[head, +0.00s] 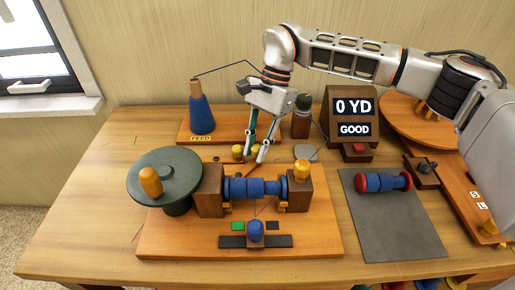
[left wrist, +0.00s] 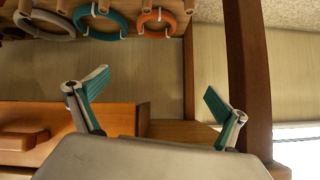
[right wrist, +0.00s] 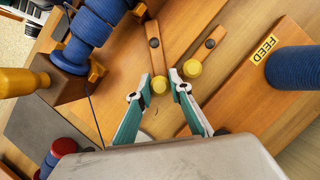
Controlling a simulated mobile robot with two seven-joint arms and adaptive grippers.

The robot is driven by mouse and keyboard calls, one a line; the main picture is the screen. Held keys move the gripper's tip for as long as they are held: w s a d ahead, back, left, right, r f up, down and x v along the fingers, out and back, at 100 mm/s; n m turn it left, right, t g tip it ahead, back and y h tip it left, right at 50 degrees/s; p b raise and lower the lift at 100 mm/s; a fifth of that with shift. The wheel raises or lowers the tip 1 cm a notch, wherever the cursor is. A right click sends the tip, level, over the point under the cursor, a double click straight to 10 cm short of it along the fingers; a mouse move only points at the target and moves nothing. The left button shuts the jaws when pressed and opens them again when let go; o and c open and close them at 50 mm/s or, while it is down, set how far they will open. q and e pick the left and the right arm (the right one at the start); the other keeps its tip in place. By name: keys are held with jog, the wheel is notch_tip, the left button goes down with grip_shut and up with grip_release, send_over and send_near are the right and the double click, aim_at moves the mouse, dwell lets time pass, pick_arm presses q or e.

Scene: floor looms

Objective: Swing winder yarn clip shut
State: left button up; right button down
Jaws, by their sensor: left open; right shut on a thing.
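The winder (head: 255,188) has a blue spool between two brown blocks on an orange-brown board. Behind it, the yarn clip shows in the right wrist view as two wooden bars with dark pivots and yellow knobs. The bars spread apart as a V. My right gripper (head: 255,159) is at the clip, shut on one yellow knob (right wrist: 160,85), whose bar is the left one in the right wrist view. The other yellow knob (right wrist: 192,68) is just outside the fingers. My left gripper (left wrist: 158,106) is open and empty, away from the winder and outside the head view.
A blue yarn cone (head: 202,114) stands on the FEED board at the back. A display (head: 352,118) reads 0 YD and GOOD. A red-ended spool (head: 383,182) lies on a grey mat (head: 400,225). A green crank wheel (head: 165,172) stands left. Coloured rings (left wrist: 100,22) hang near my left gripper.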

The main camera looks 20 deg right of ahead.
jog(key=shift+w+r, duration=0.1)
jog(key=c, duration=1.8)
grip_release()
jog(key=shift+v, duration=3.95)
